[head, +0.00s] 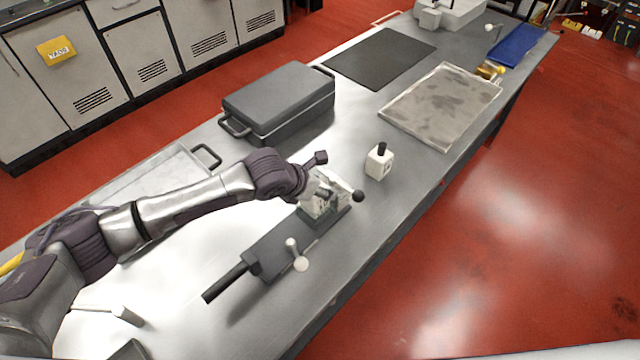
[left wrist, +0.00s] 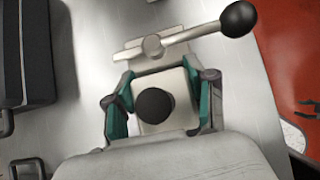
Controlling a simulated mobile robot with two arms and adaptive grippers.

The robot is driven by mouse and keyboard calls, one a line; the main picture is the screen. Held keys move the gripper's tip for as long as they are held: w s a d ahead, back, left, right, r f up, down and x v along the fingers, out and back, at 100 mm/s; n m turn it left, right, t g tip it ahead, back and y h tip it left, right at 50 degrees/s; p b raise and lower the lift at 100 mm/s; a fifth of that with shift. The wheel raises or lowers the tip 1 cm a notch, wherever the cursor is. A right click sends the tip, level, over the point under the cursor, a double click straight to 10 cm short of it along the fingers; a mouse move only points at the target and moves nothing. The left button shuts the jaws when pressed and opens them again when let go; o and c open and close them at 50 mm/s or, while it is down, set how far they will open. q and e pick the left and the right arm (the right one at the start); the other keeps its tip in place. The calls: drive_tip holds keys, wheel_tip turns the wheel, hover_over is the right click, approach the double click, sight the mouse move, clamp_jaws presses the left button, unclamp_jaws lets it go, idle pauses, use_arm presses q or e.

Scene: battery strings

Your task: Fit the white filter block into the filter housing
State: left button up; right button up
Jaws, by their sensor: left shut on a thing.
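My left gripper (head: 318,200) is at the metal fixture on the bench that looks like the filter housing (head: 338,217). In the left wrist view its two teal-padded fingers (left wrist: 160,108) are shut on a white block (left wrist: 150,78) with a round black knob, one finger on each side. This looks like the white filter block. In the head view the gripper mostly hides it, and I cannot tell how deep it sits in the housing. A metal lever with a black ball (left wrist: 238,20) crosses just beyond the block. My right gripper is not in view.
Another white block (head: 378,165) with a black top stands apart beyond the fixture. A dark bar (head: 285,240) with a black handle extends toward the front. A grey case (head: 280,98), black mat (head: 380,57) and shallow tray (head: 440,142) lie farther back. Bare bench remains along the right edge.

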use_arm(q)
drive_tip(key=shift+f, duration=0.15)
drive_tip(key=o, duration=1.2)
drive_tip(key=shift+o, duration=1)
drive_tip(key=v, duration=1.2)
drive_tip(key=shift+f, duration=0.1)
